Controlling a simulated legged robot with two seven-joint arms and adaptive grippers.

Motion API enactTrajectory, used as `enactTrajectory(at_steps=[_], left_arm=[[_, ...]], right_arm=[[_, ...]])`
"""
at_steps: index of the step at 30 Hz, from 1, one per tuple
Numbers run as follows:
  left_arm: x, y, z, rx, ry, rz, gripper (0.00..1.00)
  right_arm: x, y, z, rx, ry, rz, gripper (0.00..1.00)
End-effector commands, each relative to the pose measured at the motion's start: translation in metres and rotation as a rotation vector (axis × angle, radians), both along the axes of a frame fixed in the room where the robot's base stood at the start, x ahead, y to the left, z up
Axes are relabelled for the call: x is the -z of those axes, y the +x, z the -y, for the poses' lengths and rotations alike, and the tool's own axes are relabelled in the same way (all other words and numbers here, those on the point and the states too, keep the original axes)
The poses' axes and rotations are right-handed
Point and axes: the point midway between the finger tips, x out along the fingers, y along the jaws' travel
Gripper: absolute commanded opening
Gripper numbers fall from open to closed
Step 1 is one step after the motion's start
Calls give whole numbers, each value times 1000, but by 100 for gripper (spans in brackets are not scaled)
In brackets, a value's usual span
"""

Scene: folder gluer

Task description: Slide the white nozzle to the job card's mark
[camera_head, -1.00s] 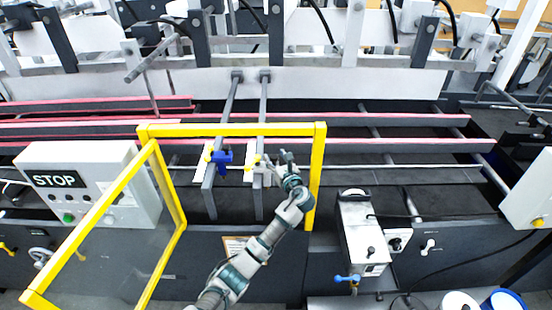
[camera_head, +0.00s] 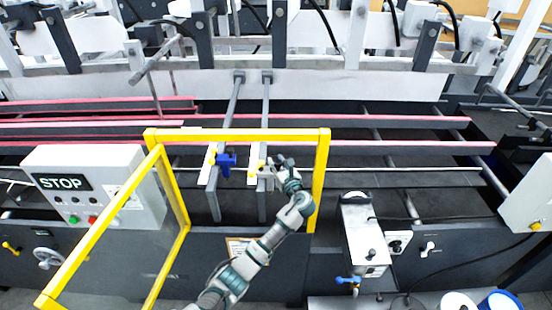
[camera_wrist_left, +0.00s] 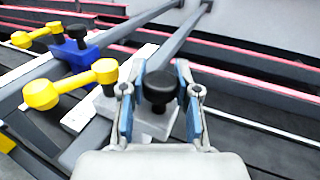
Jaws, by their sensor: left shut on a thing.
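The white nozzle (camera_wrist_left: 150,115) sits on the right-hand grey bar, with a black knob (camera_wrist_left: 160,86) on top and a yellow lever (camera_wrist_left: 70,85) at its left. My left gripper (camera_wrist_left: 157,90) has its fingers on both sides of the black knob and is shut on it. In the head view, my left gripper (camera_head: 270,167) covers much of the white nozzle. The blue nozzle (camera_head: 226,162) sits on the left-hand bar. A small card (camera_head: 236,247) is on the front panel below the bars; its writing is too small to read. My right gripper is out of view.
A yellow guard frame (camera_head: 240,134) surrounds the opening my arm reaches through, with its right post (camera_head: 320,180) close to my wrist. The STOP box (camera_head: 95,185) stands at the left. A white-topped unit (camera_head: 362,230) stands to the right of my arm.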

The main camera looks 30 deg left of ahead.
Motion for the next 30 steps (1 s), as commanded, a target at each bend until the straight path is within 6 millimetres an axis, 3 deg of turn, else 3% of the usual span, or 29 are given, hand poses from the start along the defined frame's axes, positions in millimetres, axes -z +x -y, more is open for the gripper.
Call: enactTrajectory(at_steps=[11, 12, 14, 15, 24, 30], left_arm=[[-3, -1, 4, 5, 2, 8, 0], [-3, -1, 4, 5, 2, 8, 38], [-3, 0, 4, 5, 2, 8, 53], [-3, -1, 3, 4, 2, 6, 56], [0, -1, 2, 2, -1, 3, 56], [0, -17, 23, 4, -2, 4, 56]], right_arm=[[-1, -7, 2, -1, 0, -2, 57], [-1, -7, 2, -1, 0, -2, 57], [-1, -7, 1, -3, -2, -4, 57], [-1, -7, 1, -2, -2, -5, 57], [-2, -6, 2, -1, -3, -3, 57], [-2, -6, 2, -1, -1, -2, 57]])
